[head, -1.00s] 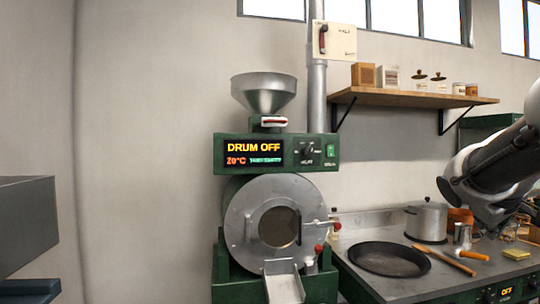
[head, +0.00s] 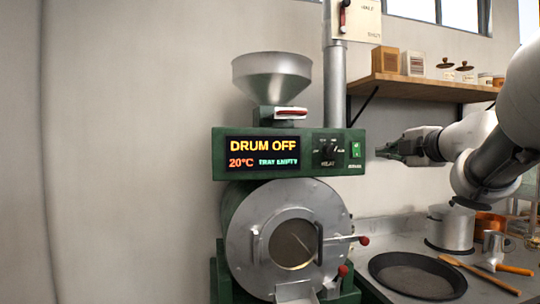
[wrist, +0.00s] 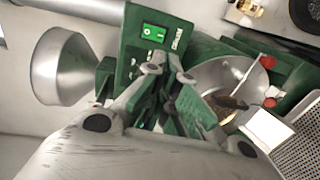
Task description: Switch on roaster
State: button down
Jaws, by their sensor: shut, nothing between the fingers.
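The green roaster (head: 217,150) stands in the middle of the head view. Its display (head: 262,153) reads "DRUM OFF", 20°C and "TRAY EMPTY". A green rocker switch (head: 355,150) sits at the right end of its panel, beside the heat knob (head: 327,149). The switch also shows near the top in the wrist view (wrist: 154,32). My gripper (head: 379,153) is shut and empty, just right of the switch, with a small gap in the head view. Its fingertips (wrist: 168,72) appear just below the switch in the wrist view.
A steel hopper (head: 272,75) tops the roaster, and red-knobbed levers (head: 364,240) stick out from its drum front. A wooden shelf (head: 430,88) is above my arm. A black pan (head: 417,276) and a steel pot (head: 451,229) stand on the counter below.

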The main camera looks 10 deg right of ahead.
aim_at(351, 156)
dwell(0.3)
jog(key=w, duration=0.4)
jog(key=w+f, duration=0.1)
jog(key=w, duration=0.9)
jog(key=shift+a+f, duration=0.25)
jog(key=shift+f, duration=0.1)
jog(key=shift+s, duration=0.1)
jog(key=shift+w+f, duration=0.1)
jog(key=shift+w, duration=0.25)
jog(key=shift+s+f, duration=0.1)
